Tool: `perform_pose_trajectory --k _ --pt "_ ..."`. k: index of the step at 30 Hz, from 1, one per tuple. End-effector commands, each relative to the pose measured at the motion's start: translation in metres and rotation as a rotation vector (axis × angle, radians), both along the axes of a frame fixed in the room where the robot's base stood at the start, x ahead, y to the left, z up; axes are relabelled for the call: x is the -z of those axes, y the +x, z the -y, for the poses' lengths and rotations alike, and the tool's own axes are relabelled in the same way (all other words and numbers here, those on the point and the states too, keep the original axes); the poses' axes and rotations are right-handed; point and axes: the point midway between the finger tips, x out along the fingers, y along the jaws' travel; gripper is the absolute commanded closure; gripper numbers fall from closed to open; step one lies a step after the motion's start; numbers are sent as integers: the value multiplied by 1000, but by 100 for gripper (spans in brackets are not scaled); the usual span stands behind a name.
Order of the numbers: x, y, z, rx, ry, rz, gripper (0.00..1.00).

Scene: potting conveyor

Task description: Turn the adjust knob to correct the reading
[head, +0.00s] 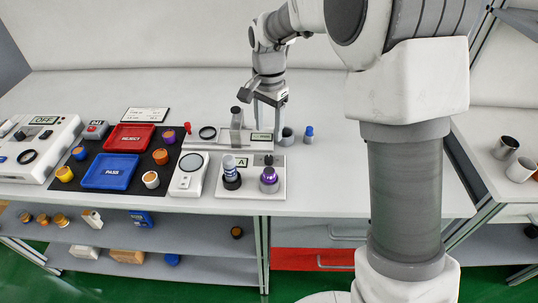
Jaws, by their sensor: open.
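My gripper (269,122) points down over the back of the white bench, its two fingers apart with nothing seen held between them. Below it is a low grey gauge-like device with a small display (262,136), an upright metal block (236,122), a black ring (207,132) and a red-topped lever or knob (187,128). The display's reading is too small to make out. A grey cylinder (287,138) stands close to the right finger; I cannot tell whether they touch. No part is clearly marked as the adjust knob, and the fingers may hide some of the device.
In front stands a white panel (222,190) marked A, with a white-and-blue bottle and a purple-topped piece. Left are a blue PASS tray (84,178), a red REJECT tray (152,129) and an OFF box (60,128). A blue-topped piece (309,136) stands right; bench beyond it is clear.

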Motion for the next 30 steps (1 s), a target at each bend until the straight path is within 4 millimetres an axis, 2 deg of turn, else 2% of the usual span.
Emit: perform_pose_trajectory --k 1,6,13,18,27,30 --pt "14 -1 0 0 -1 -5 39" --pt "51 -1 1 0 -1 -3 39" --pt "87 0 0 1 -1 -2 39" --pt "99 0 0 0 1 -1 39" --pt "101 0 0 0 1 1 39" --pt "101 0 0 0 1 1 55"
